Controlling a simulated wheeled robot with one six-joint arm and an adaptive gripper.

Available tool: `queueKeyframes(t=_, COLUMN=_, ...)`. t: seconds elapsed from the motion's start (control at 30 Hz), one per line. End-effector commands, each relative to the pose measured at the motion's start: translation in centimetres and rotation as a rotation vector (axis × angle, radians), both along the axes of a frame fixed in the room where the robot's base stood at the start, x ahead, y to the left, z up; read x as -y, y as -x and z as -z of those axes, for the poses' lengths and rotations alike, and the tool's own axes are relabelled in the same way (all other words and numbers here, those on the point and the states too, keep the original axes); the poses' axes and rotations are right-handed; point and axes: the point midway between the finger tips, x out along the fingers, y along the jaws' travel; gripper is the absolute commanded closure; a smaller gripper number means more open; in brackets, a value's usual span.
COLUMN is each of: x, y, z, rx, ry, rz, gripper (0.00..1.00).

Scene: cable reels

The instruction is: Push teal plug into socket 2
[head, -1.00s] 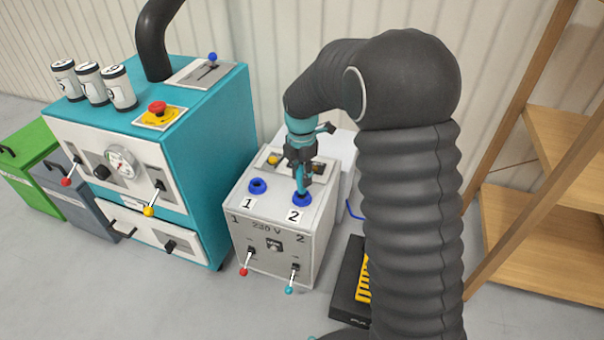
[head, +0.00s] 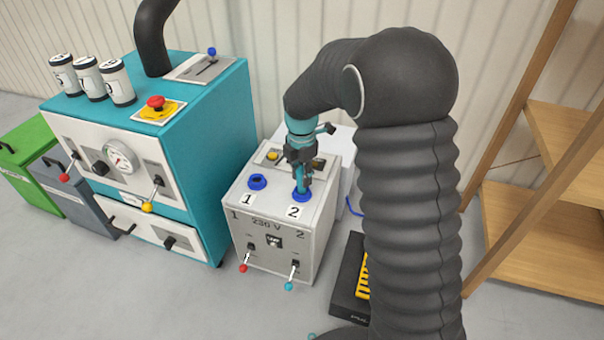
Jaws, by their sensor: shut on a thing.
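Socket 2 (head: 302,197) is a blue ring on the top of a white 230 V box (head: 290,215), behind the label 2. The teal plug (head: 301,186) stands upright at this ring, its lower end at or inside the opening; how deep it sits cannot be told. My gripper (head: 302,172) points down above socket 2 and is shut on the teal plug. The fingers hide the upper part of the plug. Socket 1 (head: 258,182), also a blue ring, is empty to the left.
A teal machine (head: 205,120) with a red button and levers stands close on the left. Two small levers, red (head: 243,268) and teal (head: 289,286), stick out from the box front. A wooden shelf (head: 550,150) stands at right. A black and yellow floor unit (head: 352,280) lies beside the box.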

Motion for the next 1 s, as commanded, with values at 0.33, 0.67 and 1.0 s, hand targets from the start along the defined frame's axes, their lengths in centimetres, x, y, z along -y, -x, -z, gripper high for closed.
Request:
queueKeyframes(t=0.33, x=0.0, y=0.0, z=0.6, rx=0.0, ry=0.0, rz=0.0, gripper=1.0)
queueKeyframes(t=0.67, x=0.0, y=0.0, z=1.2, rx=0.0, ry=0.0, rz=0.0, gripper=1.0)
queueKeyframes(t=1.0, x=0.0, y=0.0, z=1.1, rx=0.0, ry=0.0, rz=0.0, gripper=0.39)
